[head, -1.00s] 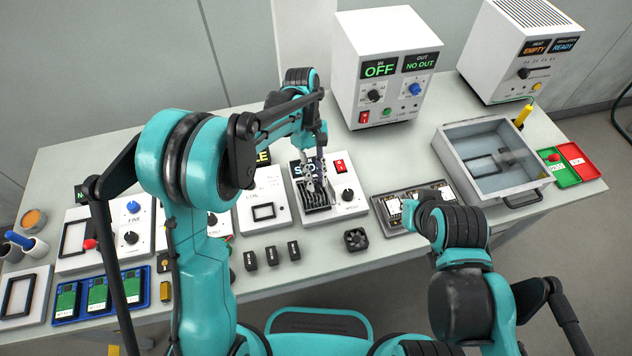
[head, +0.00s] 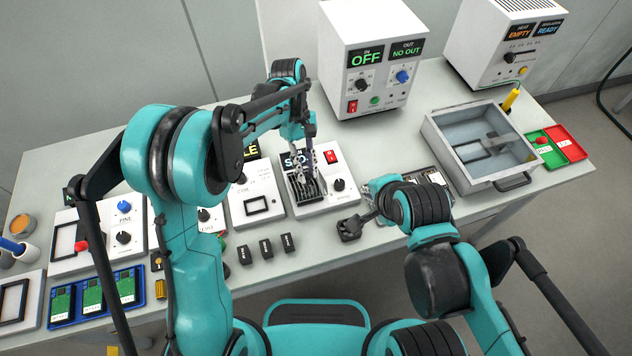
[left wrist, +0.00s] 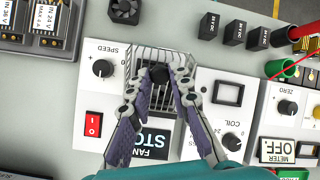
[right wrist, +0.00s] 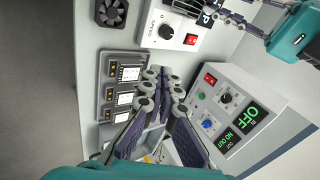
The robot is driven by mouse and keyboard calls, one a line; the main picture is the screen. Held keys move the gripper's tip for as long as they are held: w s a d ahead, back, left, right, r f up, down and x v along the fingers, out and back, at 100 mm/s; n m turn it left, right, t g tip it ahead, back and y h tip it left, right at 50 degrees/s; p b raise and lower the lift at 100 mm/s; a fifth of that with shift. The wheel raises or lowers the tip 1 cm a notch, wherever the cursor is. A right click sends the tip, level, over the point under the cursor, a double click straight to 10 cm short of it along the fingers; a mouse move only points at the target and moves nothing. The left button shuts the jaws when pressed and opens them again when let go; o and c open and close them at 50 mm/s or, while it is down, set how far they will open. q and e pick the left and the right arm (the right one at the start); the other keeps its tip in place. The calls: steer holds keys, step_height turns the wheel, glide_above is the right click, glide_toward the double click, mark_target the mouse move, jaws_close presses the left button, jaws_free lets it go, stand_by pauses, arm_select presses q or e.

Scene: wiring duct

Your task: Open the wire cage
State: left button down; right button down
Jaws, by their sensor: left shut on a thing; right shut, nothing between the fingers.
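The wire cage (left wrist: 143,62) is a grid of thin metal bars on the white fan station (left wrist: 104,138); it also shows in the head view (head: 306,190). My left gripper (left wrist: 160,76) is over the cage, its fingers shut on a small dark piece (left wrist: 159,73) at the cage. The fingers hide part of the bars, and I cannot tell if the cage is tilted. My right gripper (right wrist: 163,82) is shut and empty, apart from the cage. In the head view it is right of the station, close to the loose black fan (head: 349,229).
The fan also shows in the right wrist view (right wrist: 112,12). A dark tray of modules (right wrist: 108,100) lies near my right gripper. A power supply (head: 372,65) stands behind the station. Several small black blocks (head: 265,248) lie in front. A grey open bin (head: 475,175) is at right.

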mark_target(314, 186)
steer(key=a+f+m+y, duration=0.1)
steer(key=a+m, duration=0.6)
steer(key=m, duration=0.8)
steer(key=shift+g, duration=0.3)
steer(key=x, duration=0.9)
steer(key=shift+s+a+f, duration=0.2)
steer(key=shift+a+f, duration=0.2)
steer(key=shift+w+a+r, duration=0.3)
steer(key=shift+w+a, duration=0.15)
steer(key=shift+w, duration=0.15)
steer(key=shift+w+a+r, duration=0.3)
steer(key=shift+w+a, duration=0.2)
steer(key=shift+w, duration=0.1)
steer(key=shift+w+a+r, duration=0.15)
steer(key=shift+w, duration=0.05)
steer(key=shift+w, duration=0.1)
steer(key=shift+w+a+r+g, duration=0.3)
steer(key=shift+w+r, duration=0.15)
